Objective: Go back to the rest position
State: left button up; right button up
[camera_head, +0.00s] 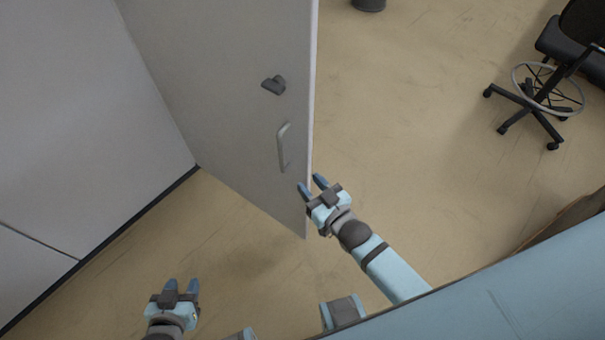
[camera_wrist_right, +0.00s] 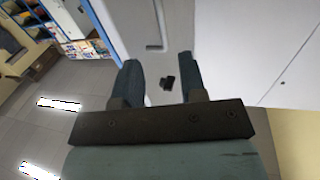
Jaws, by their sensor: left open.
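My left gripper (camera_head: 181,284) is low in the head view, over bare floor, with its two fingers apart and nothing between them. My right gripper (camera_head: 311,183) is near the free edge of a grey door (camera_head: 225,75), just below and right of its handle (camera_head: 283,148). Its fingers are apart and empty. In the right wrist view, its two blue fingers (camera_wrist_right: 160,83) stand apart with a gap between them. The fingers look clear of the handle.
A dark latch (camera_head: 273,85) sits above the handle. A grey wall (camera_head: 70,110) stands at the left. A black swivel chair (camera_head: 545,95) and a dark bin (camera_head: 369,4) are farther back. Tan floor (camera_head: 410,130) lies open right of the door. Shelves (camera_wrist_right: 80,22) show in the wrist view.

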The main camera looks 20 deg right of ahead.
jog(key=shift+s, duration=0.15)
dwell(0.4)
jog(key=s+d+r+g+h+p, duration=0.2)
jog(key=s+g+p, duration=0.4)
jog(key=s, duration=0.6)
jog(key=shift+s+d+r+p, duration=0.4)
jog(key=shift+d+r+p, duration=0.1)
jog(key=shift+d+p, duration=0.5)
jog(key=shift+w+d, duration=0.1)
